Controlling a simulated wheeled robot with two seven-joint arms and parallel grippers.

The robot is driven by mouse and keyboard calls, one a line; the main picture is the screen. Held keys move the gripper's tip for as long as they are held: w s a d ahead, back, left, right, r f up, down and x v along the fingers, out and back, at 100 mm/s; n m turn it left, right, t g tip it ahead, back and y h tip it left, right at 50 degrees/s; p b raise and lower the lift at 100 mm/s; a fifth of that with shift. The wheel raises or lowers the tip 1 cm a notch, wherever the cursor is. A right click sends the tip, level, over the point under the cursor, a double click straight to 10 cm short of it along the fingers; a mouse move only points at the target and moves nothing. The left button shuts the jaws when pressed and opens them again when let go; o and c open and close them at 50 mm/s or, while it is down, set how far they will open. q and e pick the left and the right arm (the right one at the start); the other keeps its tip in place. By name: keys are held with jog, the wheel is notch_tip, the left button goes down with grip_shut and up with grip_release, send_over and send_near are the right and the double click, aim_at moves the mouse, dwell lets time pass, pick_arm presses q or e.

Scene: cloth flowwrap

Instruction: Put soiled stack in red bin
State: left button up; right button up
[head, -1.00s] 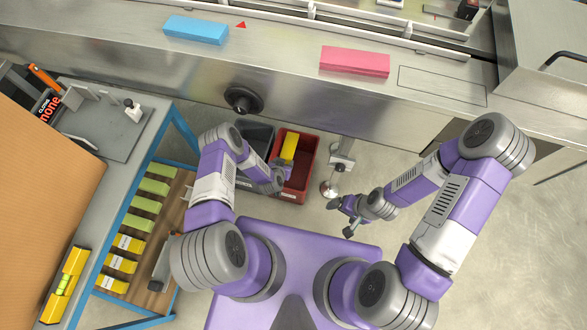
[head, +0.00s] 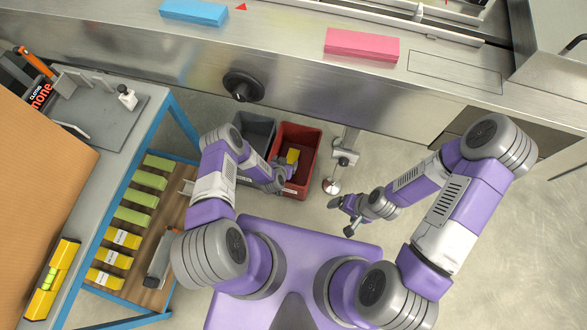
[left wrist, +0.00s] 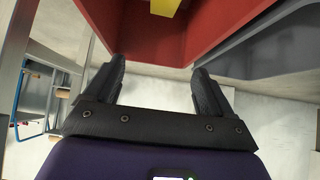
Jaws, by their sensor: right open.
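A yellow stack (head: 292,157) is inside the red bin (head: 311,150), partly covered by my left gripper in the head view. A yellow piece also shows at the top edge of the left wrist view (left wrist: 165,5), against the red bin (left wrist: 130,30). My left gripper (left wrist: 157,70) is open, its two black fingers apart with nothing between them. In the head view it is at the near left side of the red bin. My right gripper (head: 341,215) is open and empty, over the floor to the right of the bin.
A dark grey bin (head: 256,135) stands left of the red one. A blue stack (head: 194,12) and a pink stack (head: 361,45) lie on the steel machine ledge. A blue-framed shelf (head: 165,225) at left holds several green and yellow stacks.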

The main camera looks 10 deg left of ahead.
pick_arm(q)
jog(key=shift+p+v, duration=1.9)
jog(key=shift+v, duration=1.9)
